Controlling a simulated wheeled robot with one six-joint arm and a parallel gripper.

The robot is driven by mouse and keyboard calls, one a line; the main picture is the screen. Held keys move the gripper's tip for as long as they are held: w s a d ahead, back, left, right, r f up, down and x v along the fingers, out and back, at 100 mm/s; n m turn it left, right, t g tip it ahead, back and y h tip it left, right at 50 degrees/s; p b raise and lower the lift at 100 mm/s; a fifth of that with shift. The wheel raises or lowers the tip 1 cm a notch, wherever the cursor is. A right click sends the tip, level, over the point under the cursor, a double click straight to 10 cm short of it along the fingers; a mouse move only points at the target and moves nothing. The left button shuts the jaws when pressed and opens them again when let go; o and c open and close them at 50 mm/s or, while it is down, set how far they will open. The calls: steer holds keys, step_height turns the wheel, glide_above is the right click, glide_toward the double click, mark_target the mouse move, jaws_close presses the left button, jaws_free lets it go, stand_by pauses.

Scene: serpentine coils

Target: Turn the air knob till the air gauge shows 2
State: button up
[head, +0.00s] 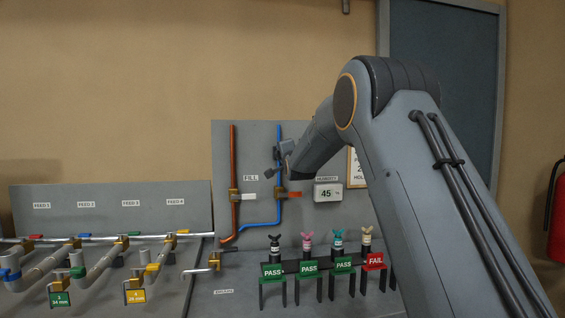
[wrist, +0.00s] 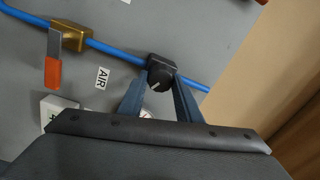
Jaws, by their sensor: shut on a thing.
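The black air knob (wrist: 160,79) sits on the blue pipe in the wrist view, with a light pointer line on its face. My gripper (wrist: 161,82) has its two fingers on either side of the knob and is shut on it. In the head view my gripper (head: 277,160) is at the panel over the blue pipe, small and partly hidden by my wrist. An AIR label (wrist: 102,78) is left of the knob. A round white edge (wrist: 146,113) shows between the fingers, perhaps the gauge; its reading is hidden.
A brass valve (wrist: 69,37) with an orange-tipped lever is on the same blue pipe. In the head view a humidity display (head: 327,193) reads 45. Below the panel stands a rack (head: 290,267) with several bottles and PASS and FAIL tags. Feed pipes (head: 100,262) run at left.

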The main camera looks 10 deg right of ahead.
steer(key=shift+f+m+b, duration=0.15)
steer(key=shift+m+b, duration=2.7)
steer(key=shift+m, duration=1.15)
steer(key=o, duration=1)
steer(key=shift+o, duration=0.2)
steer(key=s+b, duration=0.2)
steer(key=s, duration=0.5)
steer(key=shift+s+a, duration=0.15)
steer(key=shift+s, duration=0.25)
